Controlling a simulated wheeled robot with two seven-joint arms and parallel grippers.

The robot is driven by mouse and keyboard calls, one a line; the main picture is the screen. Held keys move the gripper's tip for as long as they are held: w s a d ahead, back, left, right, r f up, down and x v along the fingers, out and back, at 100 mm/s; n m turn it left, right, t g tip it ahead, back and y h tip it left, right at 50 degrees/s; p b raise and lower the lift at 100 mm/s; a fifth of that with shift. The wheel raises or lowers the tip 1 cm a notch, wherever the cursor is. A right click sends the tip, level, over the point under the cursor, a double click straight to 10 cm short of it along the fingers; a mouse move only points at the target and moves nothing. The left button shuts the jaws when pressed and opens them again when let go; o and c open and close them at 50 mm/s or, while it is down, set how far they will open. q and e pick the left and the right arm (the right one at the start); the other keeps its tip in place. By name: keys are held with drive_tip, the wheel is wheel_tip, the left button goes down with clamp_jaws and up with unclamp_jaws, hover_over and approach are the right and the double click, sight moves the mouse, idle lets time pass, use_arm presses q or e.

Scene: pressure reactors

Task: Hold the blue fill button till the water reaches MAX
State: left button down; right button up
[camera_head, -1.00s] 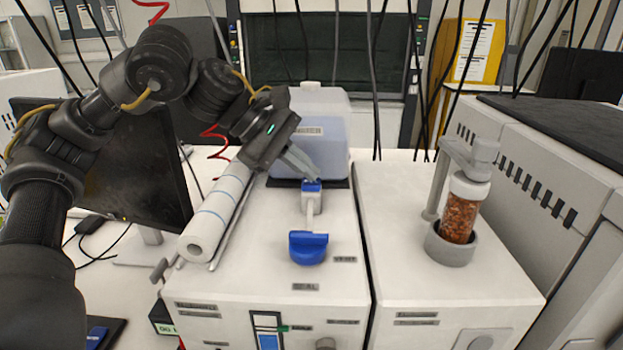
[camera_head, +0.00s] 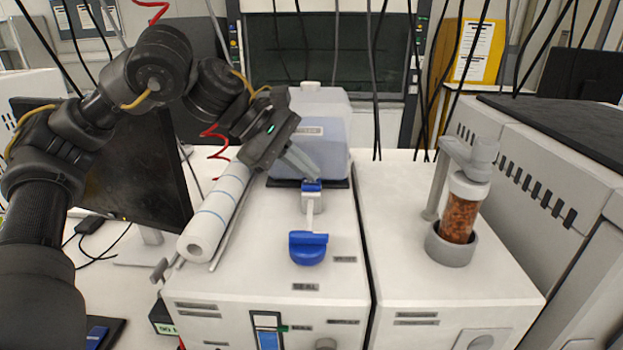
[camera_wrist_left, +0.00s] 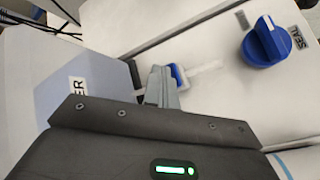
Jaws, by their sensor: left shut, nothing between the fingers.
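The blue fill button (camera_head: 312,186) sits on a small white block on top of the left white machine, in front of the water tank (camera_head: 326,140). My left gripper (camera_head: 314,178) is shut and empty, with its fingertips at the button from above and behind. In the left wrist view the closed fingers (camera_wrist_left: 162,88) cover part of the blue button (camera_wrist_left: 179,75); I cannot tell how far it is pressed. The level gauge (camera_head: 267,331) on the machine's front shows blue in its lower part, cut off by the picture's bottom edge. My right gripper is not in view.
A blue seal knob (camera_head: 308,248) stands in front of the button. A paper roll (camera_head: 213,216) lies to its left. A jar of brown pieces (camera_head: 461,208) stands in a holder on the right machine. A dark monitor (camera_head: 125,165) is behind my left arm.

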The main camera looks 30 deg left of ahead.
sight(304, 182)
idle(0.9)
use_arm(q)
drive_tip(key=shift+r+p, duration=0.75)
drive_tip(key=shift+r, duration=0.15)
drive_tip(key=shift+r, duration=0.1)
wheel_tip(304, 182, up, 5)
drive_tip(key=p, duration=0.4)
idle(0.9)
